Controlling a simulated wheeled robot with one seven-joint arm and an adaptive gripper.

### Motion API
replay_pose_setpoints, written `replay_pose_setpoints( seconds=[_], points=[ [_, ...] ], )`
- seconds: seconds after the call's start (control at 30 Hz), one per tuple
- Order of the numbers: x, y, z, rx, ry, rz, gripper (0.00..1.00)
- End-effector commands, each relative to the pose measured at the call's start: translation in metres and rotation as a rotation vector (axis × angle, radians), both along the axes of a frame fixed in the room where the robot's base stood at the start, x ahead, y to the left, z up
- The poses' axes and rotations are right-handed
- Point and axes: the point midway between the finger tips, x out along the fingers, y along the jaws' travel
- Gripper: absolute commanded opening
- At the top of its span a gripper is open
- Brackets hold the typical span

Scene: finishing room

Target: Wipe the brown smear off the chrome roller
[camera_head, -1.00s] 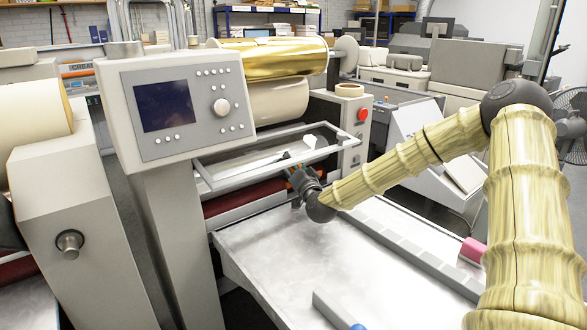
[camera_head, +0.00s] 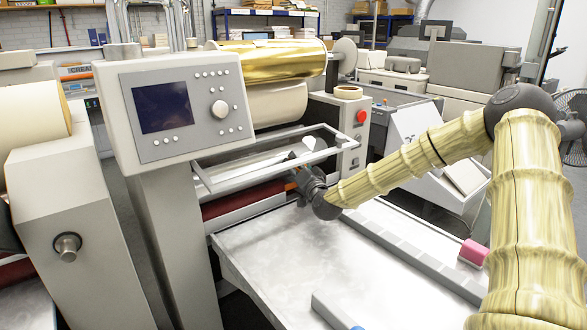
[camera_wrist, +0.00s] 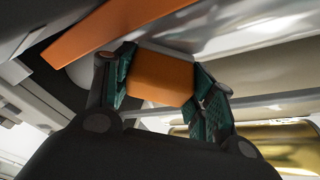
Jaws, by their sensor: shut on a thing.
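My gripper (camera_head: 296,180) is at the mouth of the machine, just below the grey frame and beside the dark red roller. In the wrist view its fingers (camera_wrist: 165,82) are shut on an orange block (camera_wrist: 160,78). In the head view the block is mostly hidden by the gripper. A second orange strip (camera_wrist: 110,32) runs across the upper left of the wrist view, close to the block; I cannot tell whether it is a part or a reflection. I cannot pick out the chrome roller for certain, and no brown smear is visible.
The grey frame (camera_head: 215,184) hangs just above my gripper. The dark red roller (camera_head: 240,200) lies beside it. The metal table (camera_head: 290,258) below is mostly clear, with a pink block (camera_head: 473,252) at its right. The control panel (camera_head: 180,108) stands at left, a gold roll (camera_head: 290,60) above.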

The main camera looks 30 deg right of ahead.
Motion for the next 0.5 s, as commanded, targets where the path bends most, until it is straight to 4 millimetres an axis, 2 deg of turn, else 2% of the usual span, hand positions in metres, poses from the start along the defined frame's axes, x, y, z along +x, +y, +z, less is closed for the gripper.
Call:
replay_pose_setpoints(
  seconds=[0.2, 0.5],
  points=[
    [0.0004, -0.0104, -0.0002, 0.0, 0.0, 0.0, 0.36],
    [0.0033, -0.0067, -0.0012, 0.0, 0.001, 0.001, 0.36]
  ],
)
